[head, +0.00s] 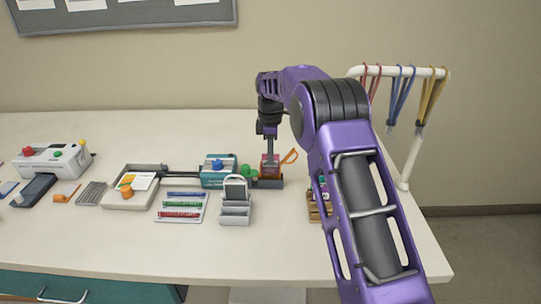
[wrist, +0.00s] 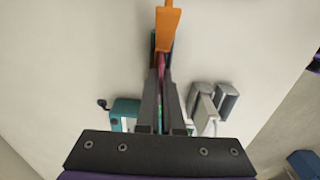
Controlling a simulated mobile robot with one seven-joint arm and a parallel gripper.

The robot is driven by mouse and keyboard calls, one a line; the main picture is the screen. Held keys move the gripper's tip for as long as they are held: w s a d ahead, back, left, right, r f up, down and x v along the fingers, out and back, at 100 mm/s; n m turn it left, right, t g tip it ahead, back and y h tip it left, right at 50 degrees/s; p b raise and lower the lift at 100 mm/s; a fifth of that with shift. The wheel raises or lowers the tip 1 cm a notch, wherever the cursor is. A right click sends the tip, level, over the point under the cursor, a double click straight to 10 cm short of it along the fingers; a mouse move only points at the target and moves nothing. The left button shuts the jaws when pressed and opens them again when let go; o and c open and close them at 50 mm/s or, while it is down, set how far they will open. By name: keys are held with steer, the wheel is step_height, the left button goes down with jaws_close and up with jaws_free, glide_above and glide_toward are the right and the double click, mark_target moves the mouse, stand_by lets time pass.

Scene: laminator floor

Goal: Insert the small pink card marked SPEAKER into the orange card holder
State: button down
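The orange card holder (head: 272,172) stands upright on a dark base at the middle of the table, with an orange flap (head: 290,156) sticking out to its right. In the wrist view an orange part (wrist: 168,28) shows just beyond the fingertips. My gripper (head: 270,153) points down at the holder. In the wrist view my gripper (wrist: 163,75) is shut on the thin pink card (wrist: 162,62), seen edge-on. The card overlaps the holder's opening; how deep it sits is hidden. The word on the card cannot be read.
A teal device (head: 217,172) with a blue knob stands left of the holder. A grey stepped rack (head: 235,208) is in front. A tray of coloured strips (head: 182,207), a grey tray (head: 130,198) and a white laminator (head: 52,157) lie further left. Lanyards hang on a white stand (head: 412,150) at right.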

steer(key=shift+s+f, duration=0.25)
steer(key=shift+f, duration=0.45)
steer(key=c, duration=1)
jaws_free()
steer(key=shift+r, duration=0.15)
steer(key=shift+w+r+p, duration=0.2)
steer(key=shift+r+p, duration=0.7)
steer(key=shift+r, duration=2.7)
